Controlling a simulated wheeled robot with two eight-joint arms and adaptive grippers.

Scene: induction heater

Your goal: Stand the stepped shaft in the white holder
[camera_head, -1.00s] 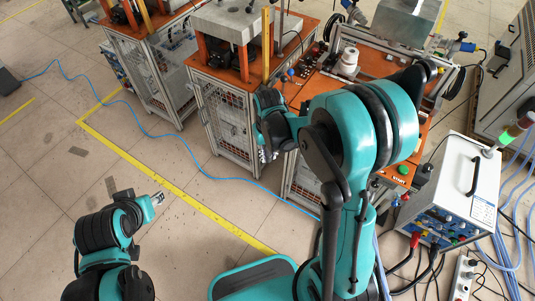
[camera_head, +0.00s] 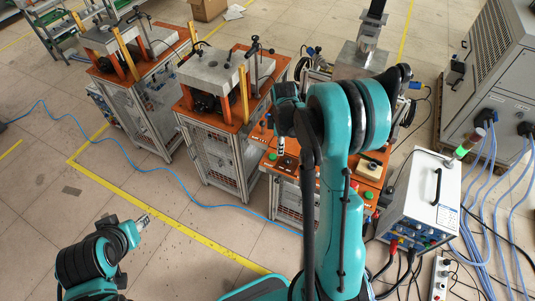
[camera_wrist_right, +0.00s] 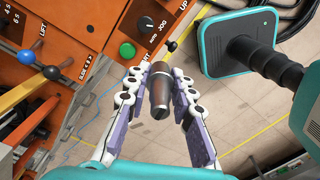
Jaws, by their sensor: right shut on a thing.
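The stepped shaft (camera_wrist_right: 160,90) is a short dark grey and brown metal piece with a narrower tapered end. My right gripper (camera_wrist_right: 159,84) is shut on it, with a finger pad on each side. In the head view my right gripper (camera_head: 281,146) is partly hidden by its own arm and is over the front of the orange bench; the shaft is hard to make out there. I cannot make out the white holder; my right arm covers part of the bench. My left gripper (camera_head: 143,221) is low at the left, over the floor, far from the bench.
The orange control panel (camera_wrist_right: 110,20) with a green button (camera_wrist_right: 127,50) and a black knob lies close by the right gripper. A white power unit (camera_head: 425,195) stands right of the bench. A caged press (camera_head: 215,90) stands left. Floor at left is open.

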